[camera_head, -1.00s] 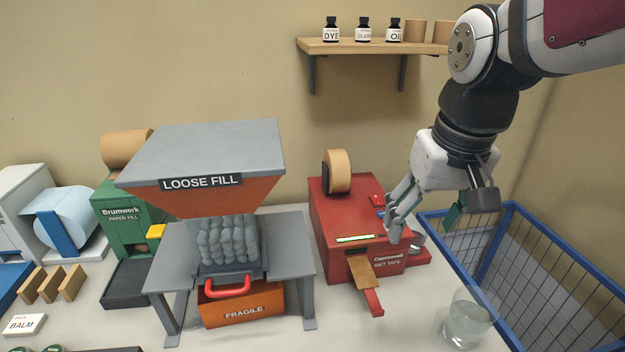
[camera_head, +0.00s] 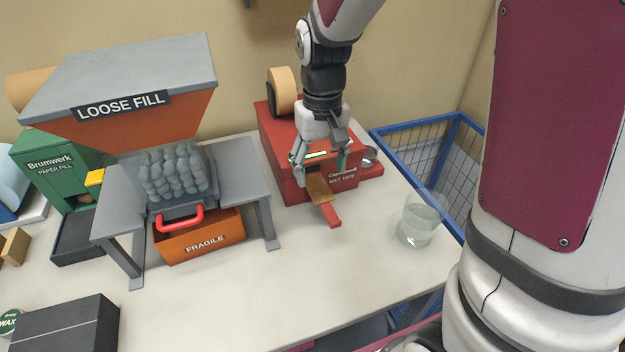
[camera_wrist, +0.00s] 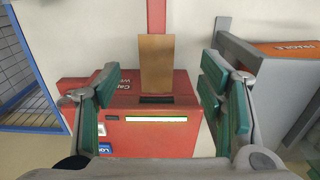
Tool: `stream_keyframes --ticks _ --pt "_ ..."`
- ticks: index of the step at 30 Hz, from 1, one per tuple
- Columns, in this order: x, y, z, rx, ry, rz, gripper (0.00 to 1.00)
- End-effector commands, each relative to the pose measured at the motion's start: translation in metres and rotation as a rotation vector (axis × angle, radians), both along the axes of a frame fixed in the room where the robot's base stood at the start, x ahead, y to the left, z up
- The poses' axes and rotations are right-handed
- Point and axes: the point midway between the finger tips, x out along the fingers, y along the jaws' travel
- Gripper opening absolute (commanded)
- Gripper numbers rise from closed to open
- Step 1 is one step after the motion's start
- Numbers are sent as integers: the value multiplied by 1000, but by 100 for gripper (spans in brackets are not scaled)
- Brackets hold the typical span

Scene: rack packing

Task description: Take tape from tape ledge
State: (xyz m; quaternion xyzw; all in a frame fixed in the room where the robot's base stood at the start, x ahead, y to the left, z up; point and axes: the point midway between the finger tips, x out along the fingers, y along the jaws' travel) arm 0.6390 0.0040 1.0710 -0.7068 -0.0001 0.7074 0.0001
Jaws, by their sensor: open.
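A strip of brown tape (camera_head: 319,189) sticks out of the slot at the front of the red wet tape machine (camera_head: 279,150) and lies along its narrow red ledge (camera_head: 332,216). In the wrist view the tape (camera_wrist: 156,62) is a flat brown piece above the dark slot, with the ledge (camera_wrist: 156,15) beyond it. My gripper (camera_head: 322,178) is over the front of the machine, its fingers spread to either side of the tape. In the wrist view my gripper (camera_wrist: 165,95) is open and empty, with green pads apart from the tape.
A loose fill hopper on a grey stand (camera_head: 245,175) with an orange FRAGILE box (camera_head: 215,241) stands left of the machine. A glass jar (camera_head: 418,226) is at its right, before a blue wire basket (camera_head: 428,132).

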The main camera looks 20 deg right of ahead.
Motion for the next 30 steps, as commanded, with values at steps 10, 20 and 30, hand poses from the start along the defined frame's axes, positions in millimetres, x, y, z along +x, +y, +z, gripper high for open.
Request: stream_keyframes --ticks 10,20,30 --pt "1 -3 -32 -1 4 -1 63" --pt "4 -4 -62 -2 0 0 63" --pt "4 -4 -62 -1 -1 0 63"
